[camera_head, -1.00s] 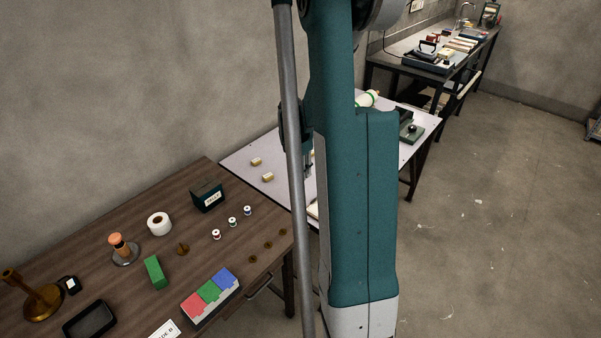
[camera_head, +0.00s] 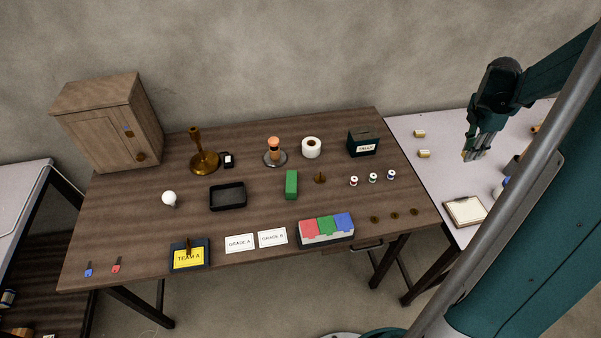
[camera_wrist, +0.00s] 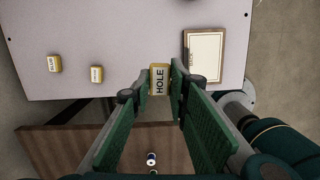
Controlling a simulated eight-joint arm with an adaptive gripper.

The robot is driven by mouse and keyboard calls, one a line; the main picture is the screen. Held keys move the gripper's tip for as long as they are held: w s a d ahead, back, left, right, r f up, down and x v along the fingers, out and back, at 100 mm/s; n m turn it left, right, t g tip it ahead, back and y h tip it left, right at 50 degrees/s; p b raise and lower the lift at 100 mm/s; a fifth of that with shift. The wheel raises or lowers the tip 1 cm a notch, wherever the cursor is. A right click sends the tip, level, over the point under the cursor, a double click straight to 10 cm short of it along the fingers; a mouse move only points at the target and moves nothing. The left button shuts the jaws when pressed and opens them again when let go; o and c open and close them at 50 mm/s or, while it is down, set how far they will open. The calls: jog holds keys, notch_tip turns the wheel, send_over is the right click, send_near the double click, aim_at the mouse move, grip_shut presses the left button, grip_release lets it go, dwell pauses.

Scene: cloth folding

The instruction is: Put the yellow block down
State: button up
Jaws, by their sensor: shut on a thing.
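My gripper (camera_head: 476,152) is over the pale table (camera_head: 402,122) at the right of the head view. In the wrist view, my gripper (camera_wrist: 160,88) is shut on the yellow block (camera_wrist: 158,73), whose pale top reads "HOLE". The fingertips press its two sides. In the head view only a yellow sliver of the block (camera_head: 464,154) shows beside the fingers. It appears held above the table near its edge; the exact height is unclear. Two similar small yellow blocks (camera_head: 419,133) (camera_head: 424,153) lie on the pale table, left of my gripper.
A framed board (camera_head: 465,210) lies at the pale table's front edge. Bare tabletop (camera_wrist: 125,25) shows between it and the loose blocks. The brown table (camera_head: 140,220) adjoins on the left, with spools (camera_head: 373,178) and a dark box (camera_head: 363,142) near its right end.

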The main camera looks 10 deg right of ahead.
jog(key=r, duration=0.6)
jog(key=shift+w+a+r, duration=0.1)
jog(key=shift+w, duration=0.1)
jog(key=w+a+n+p, duration=0.3)
jog(key=w+a+n, duration=0.2)
jog(key=w+a, duration=2.45)
jog(key=w+a+n+t+p, duration=0.1)
jog(key=w+a+n+p, duration=0.2)
jog(key=a, duration=2.1)
jog(key=w+a+n+p, duration=0.15)
jog(key=w+a, duration=0.35)
jog(key=a, duration=1.8)
jog(key=shift+n+y, duration=0.25)
jog(key=shift+y, duration=0.05)
jog(key=shift+a+f+b, duration=0.15)
jog(key=shift+f+b, duration=0.35)
jog(key=shift+f, duration=2.1)
send_over(239, 134)
jog(key=shift+f+b, duration=0.35)
jog(key=shift+f, duration=2.8)
